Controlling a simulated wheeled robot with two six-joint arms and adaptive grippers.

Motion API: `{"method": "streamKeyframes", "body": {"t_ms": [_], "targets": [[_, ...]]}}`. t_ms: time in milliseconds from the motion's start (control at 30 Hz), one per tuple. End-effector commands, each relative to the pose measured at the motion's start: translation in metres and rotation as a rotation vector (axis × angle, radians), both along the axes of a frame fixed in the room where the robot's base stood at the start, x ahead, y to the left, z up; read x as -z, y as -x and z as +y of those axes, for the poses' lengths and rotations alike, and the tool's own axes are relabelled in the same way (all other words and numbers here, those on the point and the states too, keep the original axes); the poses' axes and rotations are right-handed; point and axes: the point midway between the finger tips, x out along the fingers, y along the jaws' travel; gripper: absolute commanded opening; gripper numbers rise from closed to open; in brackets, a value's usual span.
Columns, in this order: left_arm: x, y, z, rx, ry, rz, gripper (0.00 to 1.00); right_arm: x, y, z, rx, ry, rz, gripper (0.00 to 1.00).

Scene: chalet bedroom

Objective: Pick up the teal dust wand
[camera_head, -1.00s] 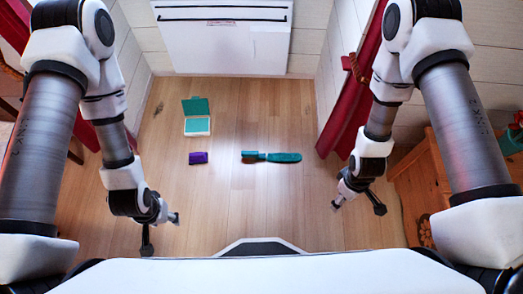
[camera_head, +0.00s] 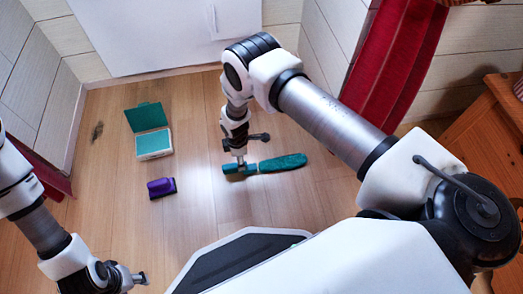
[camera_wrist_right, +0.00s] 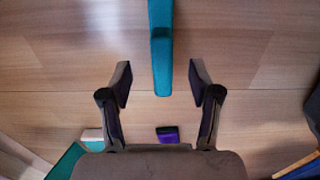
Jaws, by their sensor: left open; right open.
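The teal dust wand (camera_head: 285,163) lies flat on the wooden floor, with a narrower end at left and a broad end at right. My right gripper (camera_head: 252,149) is open over its narrower left end. In the right wrist view, the wand (camera_wrist_right: 161,50) runs down from the top edge, and its near end lies between the spread fingers (camera_wrist_right: 160,78), with a gap on each side. Whether the fingertips are at the wand's height is unclear. My left gripper (camera_head: 130,279) is open and empty, low at left, away from the wand.
A purple object (camera_head: 161,188) lies on the floor left of the wand. Behind it is an open teal-and-white case (camera_head: 153,143). A white panel (camera_head: 160,30) stands at the back, a red curtain (camera_head: 395,65) and wooden furniture (camera_head: 485,125) at right. Floor around the wand is clear.

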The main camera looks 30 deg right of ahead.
Motion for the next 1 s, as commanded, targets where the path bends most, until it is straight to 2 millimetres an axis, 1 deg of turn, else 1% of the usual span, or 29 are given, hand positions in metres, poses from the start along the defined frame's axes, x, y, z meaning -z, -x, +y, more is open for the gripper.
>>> {"method": "streamKeyframes", "body": {"t_ms": [33,267,400,500,567,733,767,800,867,900,933,1000], "targets": [[0.006,0.000,0.000,0.000,0.000,-0.001,0.53,0.008,0.001,0.000,0.001,0.000,0.001,0.62],[0.024,-0.001,0.000,-0.001,0.000,-0.002,0.53,0.036,0.001,0.001,0.000,0.000,0.002,0.62],[0.047,-0.002,0.001,-0.005,0.000,-0.005,0.53,0.063,0.001,0.005,0.001,-0.001,0.002,0.62],[0.056,-0.002,0.001,-0.008,-0.001,-0.006,0.53,0.078,0.001,0.005,0.002,-0.001,0.002,0.62],[0.057,-0.003,0.001,-0.008,-0.001,-0.006,0.53,0.080,0.001,0.005,0.002,0.000,0.001,0.62],[0.053,-0.003,0.001,-0.009,-0.001,-0.008,0.53,0.077,0.001,0.005,0.002,0.000,0.001,0.62],[0.053,-0.003,0.001,-0.009,-0.001,-0.007,0.53,0.077,0.001,0.005,0.002,0.000,0.001,0.59],[0.053,-0.003,0.001,-0.009,-0.001,-0.007,0.53,0.077,0.001,0.005,0.002,0.000,0.001,0.45],[0.053,-0.003,0.001,-0.009,-0.001,-0.007,0.53,0.077,0.001,0.005,0.002,0.000,0.001,0.24],[0.053,-0.003,0.001,-0.009,-0.001,-0.007,0.53,0.077,0.001,0.005,0.002,0.000,0.001,0.09],[0.053,-0.003,0.001,-0.009,-0.001,-0.007,0.53,0.077,0.001,0.005,0.002,0.000,0.001,0.00],[0.054,-0.003,0.001,-0.009,-0.001,-0.007,0.53,0.077,0.001,0.005,0.002,0.000,0.001,0.00]]}}
